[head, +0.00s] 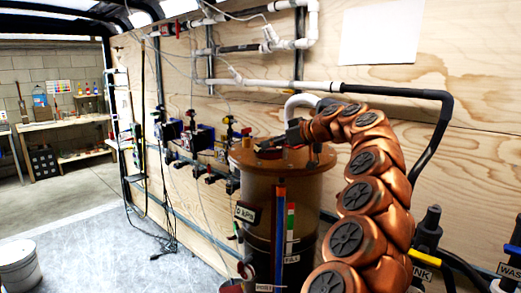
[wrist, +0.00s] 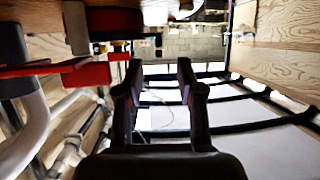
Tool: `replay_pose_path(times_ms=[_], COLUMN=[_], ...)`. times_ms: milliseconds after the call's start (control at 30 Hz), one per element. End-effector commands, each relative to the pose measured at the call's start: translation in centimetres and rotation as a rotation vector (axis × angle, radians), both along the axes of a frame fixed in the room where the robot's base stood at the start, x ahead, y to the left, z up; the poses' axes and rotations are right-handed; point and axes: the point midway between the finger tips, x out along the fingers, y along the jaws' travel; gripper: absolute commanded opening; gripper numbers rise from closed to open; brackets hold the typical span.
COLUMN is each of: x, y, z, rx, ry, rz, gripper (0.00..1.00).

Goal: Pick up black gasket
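I cannot clearly pick out the black gasket in either view. A dark, low round piece (head: 269,152) sits on the brown lid (head: 243,157) of the tall tank in the head view; I cannot tell if it is the gasket. My gripper (head: 290,138) is small and dark there, above the lid at the end of my copper arm. In the wrist view my gripper (wrist: 161,80) has its two dark fingers apart, with nothing between them. A dark red round part (wrist: 114,19) is above and left of the fingers.
The tank (head: 262,205) stands against the plywood wall (head: 420,85) with pipes and valves. A red handle (wrist: 75,74) and white pipe (wrist: 30,130) are close left of the fingers in the wrist view. A white bucket (head: 18,265) stands on the open floor at left.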

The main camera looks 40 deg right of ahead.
Motion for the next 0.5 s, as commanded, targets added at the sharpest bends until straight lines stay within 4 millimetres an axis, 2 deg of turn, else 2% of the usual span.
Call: replay_pose_path(times_ms=[233, 500], x=[2.8, 3.3], y=[1.0, 1.0], z=[-1.5, -1.9], rx=[0.0, -0.001], ry=[0.003, 0.001], rz=[0.002, -0.002], gripper=[0.38, 0.38])
